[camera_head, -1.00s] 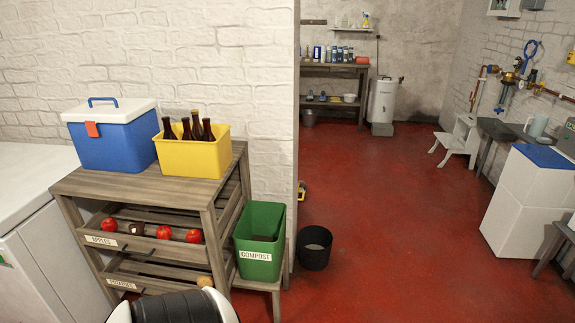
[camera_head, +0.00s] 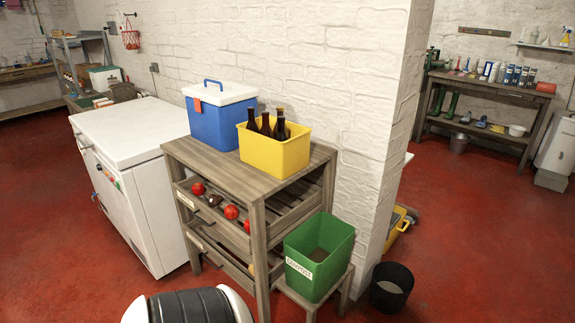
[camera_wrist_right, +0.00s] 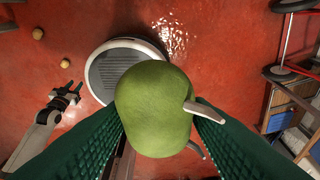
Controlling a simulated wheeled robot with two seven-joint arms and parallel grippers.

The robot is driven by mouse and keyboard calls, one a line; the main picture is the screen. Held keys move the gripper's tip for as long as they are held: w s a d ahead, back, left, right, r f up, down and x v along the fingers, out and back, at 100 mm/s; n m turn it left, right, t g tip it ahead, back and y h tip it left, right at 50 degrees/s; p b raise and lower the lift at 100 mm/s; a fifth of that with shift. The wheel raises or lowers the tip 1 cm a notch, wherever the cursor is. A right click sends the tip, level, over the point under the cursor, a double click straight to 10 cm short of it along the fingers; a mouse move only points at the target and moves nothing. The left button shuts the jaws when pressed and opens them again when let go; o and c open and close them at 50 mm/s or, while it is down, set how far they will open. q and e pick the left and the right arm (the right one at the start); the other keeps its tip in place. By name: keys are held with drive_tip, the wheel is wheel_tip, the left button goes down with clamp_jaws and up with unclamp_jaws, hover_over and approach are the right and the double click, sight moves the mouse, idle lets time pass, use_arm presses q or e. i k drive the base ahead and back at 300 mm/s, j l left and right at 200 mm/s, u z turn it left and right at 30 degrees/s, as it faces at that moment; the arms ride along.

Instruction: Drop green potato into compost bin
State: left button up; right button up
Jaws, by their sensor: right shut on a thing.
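The green potato (camera_wrist_right: 155,108) is large in the right wrist view, a round green lump with pale sprouts on its right side. My right gripper (camera_wrist_right: 158,125), with green textured fingers, is shut on it, one finger on each side. The compost bin (camera_head: 335,272) is a green open-topped box with a white label, standing on a low wooden stand right of the slatted rack in the head view. Neither gripper shows in the head view. What seems to be my left gripper (camera_wrist_right: 68,94) is small in the right wrist view; its jaw state is unclear.
The wooden rack (camera_head: 232,160) holds a blue cooler (camera_head: 218,120), a yellow crate (camera_head: 282,155) of bottles and red apples. A white freezer (camera_head: 130,135) stands left, a black bucket (camera_head: 388,305) right of the bin. Two potatoes (camera_wrist_right: 38,33) lie on the floor.

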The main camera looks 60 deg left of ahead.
sight(315, 260)
drive_tip(key=i+j+u, duration=0.15)
drive_tip(key=u, duration=0.3)
drive_tip(key=i+u, duration=0.55)
drive_tip(key=u, duration=0.3)
drive_tip(key=i+l+u, duration=0.1)
drive_tip(key=u, duration=0.3)
drive_tip(key=i+l+u, duration=0.2)
drive_tip(key=u, duration=0.25)
drive_tip(key=i+l+u, duration=0.25)
drive_tip(key=i+u, duration=0.2)
drive_tip(key=i+l+u, duration=0.45)
drive_tip(key=k+j, duration=0.05)
drive_tip(key=j, duration=0.05)
